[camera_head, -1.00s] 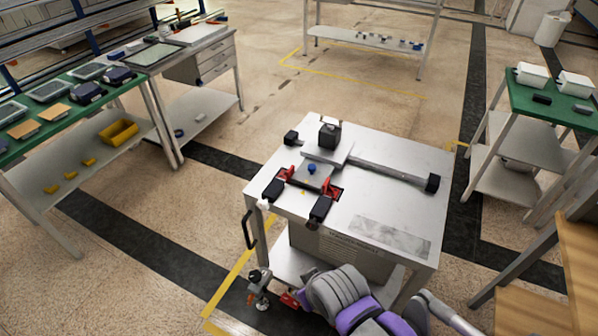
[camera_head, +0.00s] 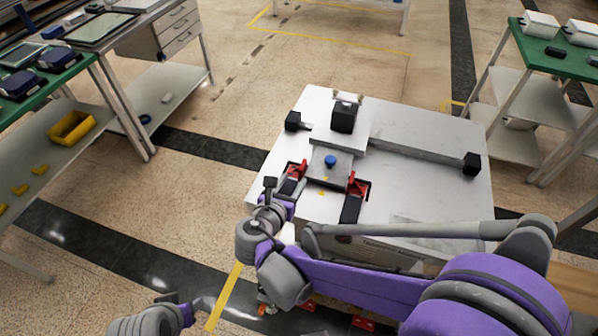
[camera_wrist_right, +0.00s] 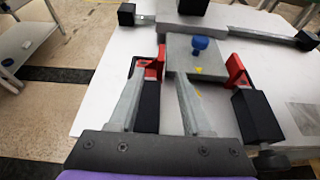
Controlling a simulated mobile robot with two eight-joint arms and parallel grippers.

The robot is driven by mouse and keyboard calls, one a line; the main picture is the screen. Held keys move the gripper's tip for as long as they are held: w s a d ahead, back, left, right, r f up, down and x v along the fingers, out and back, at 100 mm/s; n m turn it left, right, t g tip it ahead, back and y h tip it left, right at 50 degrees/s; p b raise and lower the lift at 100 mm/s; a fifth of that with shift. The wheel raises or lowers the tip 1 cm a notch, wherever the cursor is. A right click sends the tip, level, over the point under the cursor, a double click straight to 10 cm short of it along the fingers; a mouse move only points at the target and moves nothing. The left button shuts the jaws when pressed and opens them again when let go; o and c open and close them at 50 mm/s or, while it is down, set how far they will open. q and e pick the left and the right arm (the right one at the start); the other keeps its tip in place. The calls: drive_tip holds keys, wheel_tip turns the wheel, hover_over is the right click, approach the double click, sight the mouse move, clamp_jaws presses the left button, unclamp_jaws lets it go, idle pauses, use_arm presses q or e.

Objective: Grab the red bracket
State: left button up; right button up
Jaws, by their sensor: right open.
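Two red brackets sit on the cart top, on either side of a grey plate with a blue knob (camera_head: 330,160). The left red bracket (camera_head: 298,168) also shows in the right wrist view (camera_wrist_right: 154,64); the right red bracket (camera_head: 357,184) shows there too (camera_wrist_right: 236,72). My right gripper (camera_wrist_right: 163,80) is open, its fingers pointing toward the left red bracket, which appears close to the left fingertip. Contact cannot be told. No thing is held in it. Part of my left arm shows at the bottom left of the head view; its jaws cannot be made out.
Black blocks stand before the brackets, the right one (camera_wrist_right: 256,116) close to my gripper. A dark block (camera_head: 343,117) and a long bar (camera_head: 420,156) lie behind on the cart (camera_head: 440,120). The cart's right top is mostly clear. Green-topped benches stand left and right.

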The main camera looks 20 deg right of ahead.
sight(301, 168)
drive_tip(key=x, duration=0.7)
drive_tip(key=shift+w+d+r, duration=0.2)
drive_tip(key=shift+w+d, duration=0.05)
drive_tip(key=shift+d, duration=0.05)
drive_tip(key=shift+c, duration=0.3)
clamp_jaws()
idle(0.8)
